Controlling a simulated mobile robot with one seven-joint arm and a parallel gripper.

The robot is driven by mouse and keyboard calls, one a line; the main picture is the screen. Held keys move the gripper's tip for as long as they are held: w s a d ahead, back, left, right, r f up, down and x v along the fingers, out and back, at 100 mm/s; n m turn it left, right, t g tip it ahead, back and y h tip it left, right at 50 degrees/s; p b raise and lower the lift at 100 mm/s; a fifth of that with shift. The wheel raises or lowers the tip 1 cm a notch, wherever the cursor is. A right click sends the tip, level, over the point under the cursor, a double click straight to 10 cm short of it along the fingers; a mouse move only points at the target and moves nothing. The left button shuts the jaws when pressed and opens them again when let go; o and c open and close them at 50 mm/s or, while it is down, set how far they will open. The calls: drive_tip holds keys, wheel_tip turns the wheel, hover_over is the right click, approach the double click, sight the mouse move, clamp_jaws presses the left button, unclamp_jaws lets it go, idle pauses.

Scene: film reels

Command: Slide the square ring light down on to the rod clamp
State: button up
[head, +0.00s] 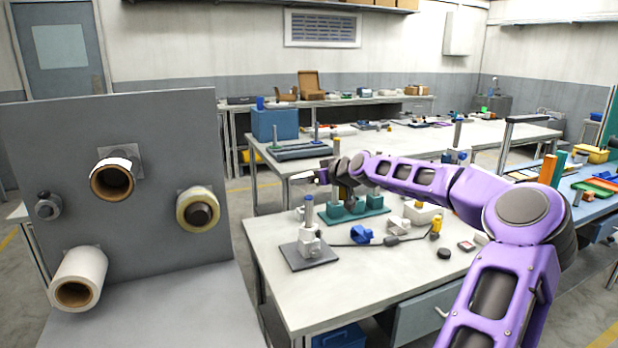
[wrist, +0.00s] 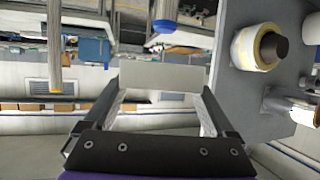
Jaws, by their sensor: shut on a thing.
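My gripper (head: 322,173) is over the near table at the end of my purple arm. It is shut on the square ring light (head: 303,175), a thin pale piece seen almost edge-on. In the upside-down wrist view the ring light (wrist: 165,78) is a pale bar between my gripper's dark fingers (wrist: 161,97). The rod clamp (head: 309,243) is a pale block on a dark base plate, with an upright blue-tipped grey rod (head: 308,212). The ring light is above the rod tip in the head view, apart from it. A blue-tipped rod (wrist: 165,12) also shows in the wrist view.
A teal base (head: 345,214) with several posts stands just behind and right of the clamp. A blue part (head: 362,235), a cabled grey piece (head: 392,240) and a black puck (head: 444,253) lie to the right. A grey panel (head: 150,215) with reels stands at left. The table's front is clear.

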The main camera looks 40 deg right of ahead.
drive_tip(key=shift+f+b, duration=0.5)
drive_tip(key=shift+f, duration=0.65)
drive_tip(key=shift+f, duration=0.1)
hover_over(311, 220)
drive_tip(key=w, duration=0.1)
drive_tip(key=shift+w+f, duration=0.1)
drive_tip(key=shift+f, duration=2.3)
drive_tip(key=shift+d+f, duration=0.1)
drive_tip(key=shift+f, duration=2.4)
drive_tip(key=shift+f, duration=0.5)
drive_tip(key=o, duration=1.2)
drive_tip(key=shift+o, duration=0.2)
